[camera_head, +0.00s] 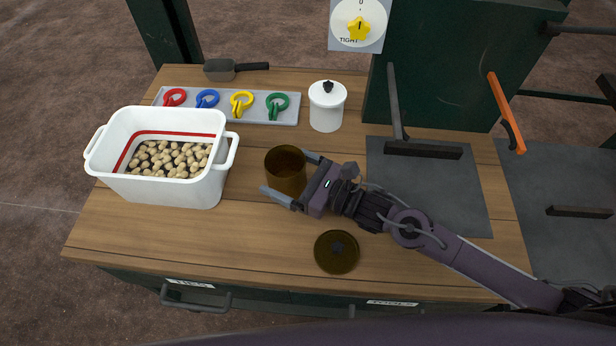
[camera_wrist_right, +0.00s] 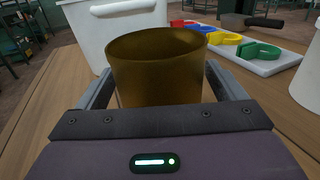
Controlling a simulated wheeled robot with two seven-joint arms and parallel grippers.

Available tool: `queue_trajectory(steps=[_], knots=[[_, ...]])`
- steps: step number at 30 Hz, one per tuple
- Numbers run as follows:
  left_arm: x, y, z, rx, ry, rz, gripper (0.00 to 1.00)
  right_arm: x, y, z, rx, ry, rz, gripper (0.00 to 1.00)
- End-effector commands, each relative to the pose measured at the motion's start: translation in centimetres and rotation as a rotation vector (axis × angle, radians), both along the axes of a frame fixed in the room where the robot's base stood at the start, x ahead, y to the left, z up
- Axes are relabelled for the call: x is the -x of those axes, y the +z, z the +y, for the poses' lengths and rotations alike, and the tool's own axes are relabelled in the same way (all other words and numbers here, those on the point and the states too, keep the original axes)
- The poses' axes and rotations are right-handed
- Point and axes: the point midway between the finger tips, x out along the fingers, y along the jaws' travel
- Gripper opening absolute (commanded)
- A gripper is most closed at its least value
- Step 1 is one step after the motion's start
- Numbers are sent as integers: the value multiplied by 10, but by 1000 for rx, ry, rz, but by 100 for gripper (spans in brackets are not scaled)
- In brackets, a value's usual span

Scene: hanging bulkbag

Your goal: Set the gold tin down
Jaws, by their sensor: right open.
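The gold tin (camera_head: 286,172) stands upright and lidless on the wooden table, to the right of the white bin. My right gripper (camera_head: 290,176) is open with its fingers on either side of the tin. In the right wrist view the tin (camera_wrist_right: 158,70) sits between the two spread fingers (camera_wrist_right: 158,92); whether a finger touches it I cannot tell. My left gripper is not in view.
A white bin (camera_head: 170,190) of tan pieces stands left. Behind are a grey tray (camera_head: 190,98) with coloured rings, a scoop (camera_head: 222,70) and a white lidded jar (camera_head: 326,108). A dark mat (camera_head: 440,195) lies right. The front left of the wooden table (camera_head: 200,245) is clear.

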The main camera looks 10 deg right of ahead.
Motion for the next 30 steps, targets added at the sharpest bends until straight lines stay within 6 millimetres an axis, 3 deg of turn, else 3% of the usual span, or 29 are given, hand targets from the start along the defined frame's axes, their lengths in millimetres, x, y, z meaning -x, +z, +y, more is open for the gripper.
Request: queue_trajectory(steps=[16,21,30], knots=[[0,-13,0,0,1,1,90,58,-2,-86,4,0,5,90],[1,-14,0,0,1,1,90,65,0,-97,2,0,1,90],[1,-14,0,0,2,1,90,67,1,-100,-1,0,-1,90]])
